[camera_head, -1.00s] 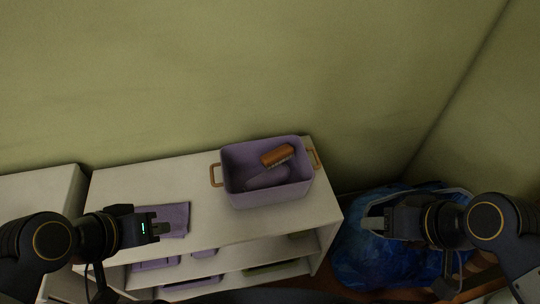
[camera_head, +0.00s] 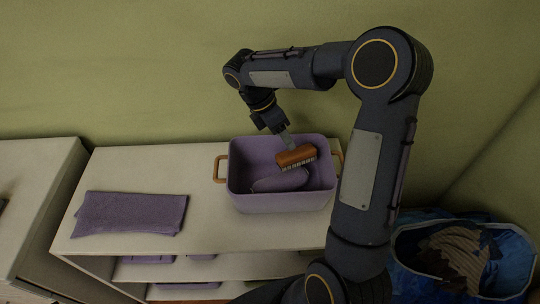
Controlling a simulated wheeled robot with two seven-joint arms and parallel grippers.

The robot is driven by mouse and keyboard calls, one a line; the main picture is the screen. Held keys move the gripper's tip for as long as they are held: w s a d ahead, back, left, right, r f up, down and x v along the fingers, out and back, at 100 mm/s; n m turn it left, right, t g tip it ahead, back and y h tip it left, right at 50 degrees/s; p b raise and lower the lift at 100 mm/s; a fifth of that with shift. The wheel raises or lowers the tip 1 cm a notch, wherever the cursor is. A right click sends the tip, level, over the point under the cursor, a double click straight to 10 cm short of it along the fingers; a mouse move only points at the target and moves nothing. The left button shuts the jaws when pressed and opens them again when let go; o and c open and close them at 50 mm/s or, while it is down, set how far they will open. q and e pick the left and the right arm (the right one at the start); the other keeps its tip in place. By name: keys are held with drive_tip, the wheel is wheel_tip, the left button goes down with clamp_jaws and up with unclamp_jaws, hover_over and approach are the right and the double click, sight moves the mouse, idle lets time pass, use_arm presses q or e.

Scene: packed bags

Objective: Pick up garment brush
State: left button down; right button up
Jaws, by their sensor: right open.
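The garment brush (camera_head: 296,157) has an orange-brown wooden back and pale bristles. It lies tilted inside the purple basket (camera_head: 282,202), which has wooden handles and stands on the white shelf unit. A purple item (camera_head: 279,182) lies beside the brush in the basket. My left gripper is out of view.
A folded purple cloth (camera_head: 130,213) lies on the shelf top (camera_head: 205,237) at the left, with bare surface between it and the basket. Lower shelves hold purple items. A blue bag (camera_head: 510,262) with a striped item stands at the right.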

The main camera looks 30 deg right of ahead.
sight(290, 153)
drive_tip(key=shift+w+f, duration=0.25)
drive_tip(key=shift+f, duration=0.5)
drive_tip(key=x, duration=0.6)
drive_tip(key=shift+s+f+b, duration=0.15)
drive_tip(key=shift+f+b, duration=0.15)
drive_tip(key=shift+f, duration=0.1)
drive_tip(key=c, duration=0.9)
drive_tip(key=shift+o, duration=0.2)
drive_tip(key=shift+r, duration=0.15)
